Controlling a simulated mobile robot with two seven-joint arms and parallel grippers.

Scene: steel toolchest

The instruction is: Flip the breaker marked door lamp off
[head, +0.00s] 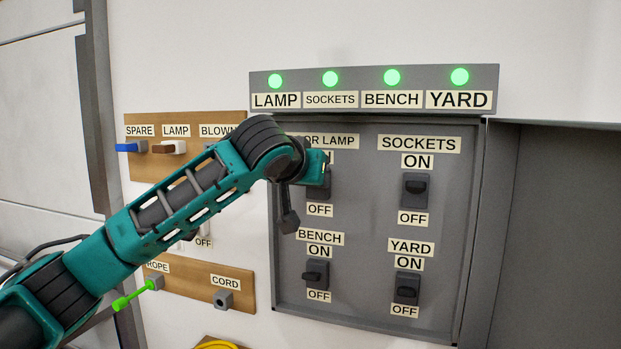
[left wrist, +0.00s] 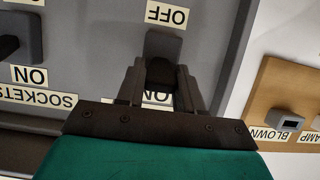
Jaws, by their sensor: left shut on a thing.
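The door lamp breaker (head: 321,192) is at the upper left of the grey panel (head: 375,222), largely hidden by my left gripper (head: 322,172) in the head view. In the left wrist view, which is upside down, its dark lever (left wrist: 160,72) sits between the two fingers of my left gripper (left wrist: 160,85). The gripper is shut on the lever. The lever looks nearer the ON label (left wrist: 157,97) than the OFF label (left wrist: 167,15). The LAMP indicator (head: 275,81) glows green. My right gripper is not in view.
The sockets breaker (head: 415,188), bench breaker (head: 316,273) and yard breaker (head: 407,289) are close by. The other indicators also glow green. A wooden fuse board (head: 140,170) and a lower board (head: 185,290) with a green-handled tool (head: 135,293) are at left.

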